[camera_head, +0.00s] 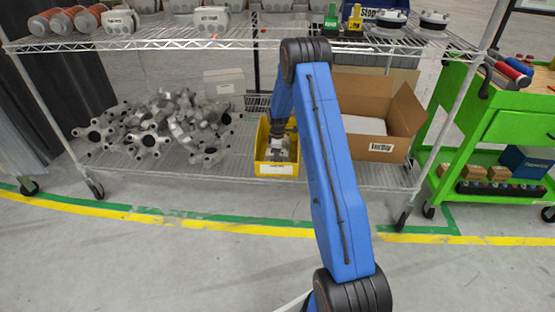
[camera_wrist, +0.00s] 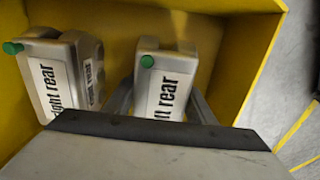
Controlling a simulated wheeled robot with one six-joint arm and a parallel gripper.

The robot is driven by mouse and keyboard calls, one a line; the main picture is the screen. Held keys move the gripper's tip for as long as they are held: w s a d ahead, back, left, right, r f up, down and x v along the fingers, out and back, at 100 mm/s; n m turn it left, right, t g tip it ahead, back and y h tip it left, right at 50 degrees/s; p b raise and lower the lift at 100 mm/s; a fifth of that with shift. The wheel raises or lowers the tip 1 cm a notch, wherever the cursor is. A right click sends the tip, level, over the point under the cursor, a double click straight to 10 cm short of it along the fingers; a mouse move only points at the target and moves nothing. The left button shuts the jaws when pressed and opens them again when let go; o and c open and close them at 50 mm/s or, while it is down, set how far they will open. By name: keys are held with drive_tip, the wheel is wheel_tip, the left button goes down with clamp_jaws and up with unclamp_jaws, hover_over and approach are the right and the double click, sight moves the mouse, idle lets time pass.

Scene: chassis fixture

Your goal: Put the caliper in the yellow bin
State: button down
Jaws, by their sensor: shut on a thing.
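The yellow bin (camera_head: 262,162) stands on the lower wire shelf, below my blue arm, and its inner walls fill much of the wrist view (camera_wrist: 232,62). My gripper (camera_head: 279,135) reaches down into it. A second, similar "right rear" caliper (camera_wrist: 62,75) is in the bin to the left, apart from the fingers. Whether the held caliper touches the bin floor cannot be told.
A pile of grey metal parts (camera_head: 160,125) lies left of the bin on the lower shelf. An open cardboard box (camera_head: 375,115) stands to the right. The upper wire shelf (camera_head: 240,45) is above, and a green cart (camera_head: 490,130) is at right.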

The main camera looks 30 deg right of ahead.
drive_tip(key=c, duration=0.8)
unclamp_jaws()
drive_tip(key=shift+r, duration=0.1)
wheel_tip(320, 180, up, 12)
drive_tip(key=shift+r, duration=0.1)
